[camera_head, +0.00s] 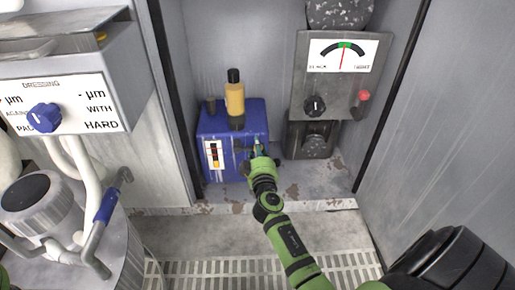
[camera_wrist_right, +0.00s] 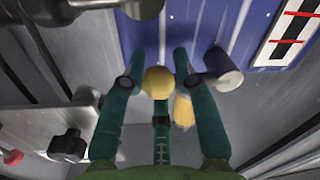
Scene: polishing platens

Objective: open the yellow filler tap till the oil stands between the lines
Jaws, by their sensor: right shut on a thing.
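The blue oil box (camera_head: 240,169) stands in the cabinet, with a white gauge plate (camera_head: 206,155) on its front. The plate has a dark upright slot with red lines, and amber shows low in it; the exact level is too small to read. The plate shows partly at the top right of the right wrist view (camera_wrist_right: 269,42). A yellow round tap knob (camera_wrist_right: 158,82) is between the fingers of my right gripper (camera_wrist_right: 160,72), which is shut on it. In the head view my right gripper (camera_head: 259,158) is at the box's right front and hides the knob. My left gripper is out of view.
A grey dial unit (camera_head: 326,85) with a red knob (camera_head: 364,97) is to the right. A dressing panel (camera_head: 66,104) is at left.

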